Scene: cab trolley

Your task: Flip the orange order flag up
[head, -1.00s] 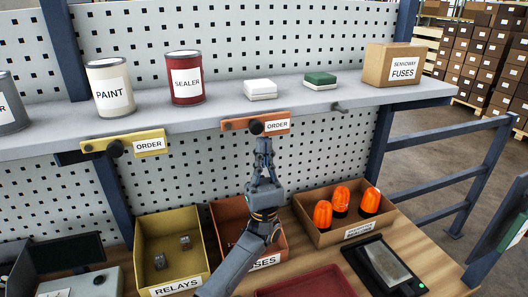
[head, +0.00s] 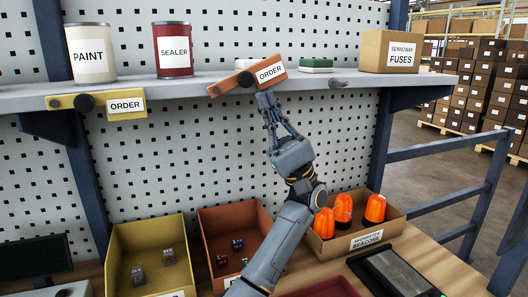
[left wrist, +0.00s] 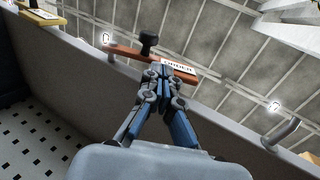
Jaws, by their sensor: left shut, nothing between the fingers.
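The orange order flag (head: 262,74) is on the front edge of the shelf in the head view. It is tilted, its right end raised, with a white ORDER label and a black knob near its middle. In the left wrist view the flag (left wrist: 130,54) lies just past my fingertips. My left gripper (head: 262,98) is shut and empty, with its tips right under the flag's labelled right half, seemingly touching it. The left gripper (left wrist: 160,72) also fills the middle of the left wrist view. My right gripper is in neither view.
A yellow ORDER flag (head: 96,103) hangs level at the left of the shelf edge (head: 205,91). A paint can (head: 90,52), a sealer can (head: 173,50) and a fuses box (head: 391,51) stand on the shelf. A grey hook (head: 339,83) sits right of the orange flag. Bins stand below.

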